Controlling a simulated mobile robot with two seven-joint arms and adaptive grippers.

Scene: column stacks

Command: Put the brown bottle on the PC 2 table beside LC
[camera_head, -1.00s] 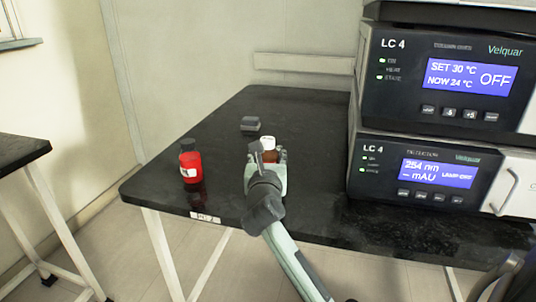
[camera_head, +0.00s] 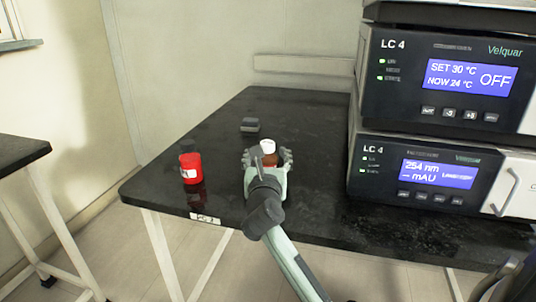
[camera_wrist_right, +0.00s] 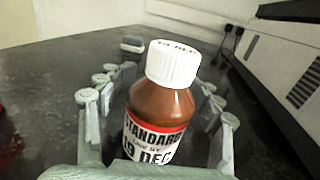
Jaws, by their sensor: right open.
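The brown bottle (camera_head: 269,158) stands upright on the black table (camera_head: 310,122), left of the LC 4 units. In the right wrist view the bottle (camera_wrist_right: 160,108) has a white ribbed cap and a label reading "STANDARD" and "19 DEC". My right gripper (camera_head: 268,157) is open, with its fingers on both sides of the bottle. In the wrist view gaps show between the fingers and the bottle; its base is hidden by the gripper. A white label (camera_head: 205,219) on the table's front edge seems to read "PC 2". My left gripper is not in view.
A red bottle with a black cap (camera_head: 190,167) stands to the left near the front edge. A small dark grey block (camera_head: 250,125) lies behind the gripper. Two stacked LC 4 units (camera_head: 420,170) fill the right side. Another table (camera_head: 20,150) is at far left.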

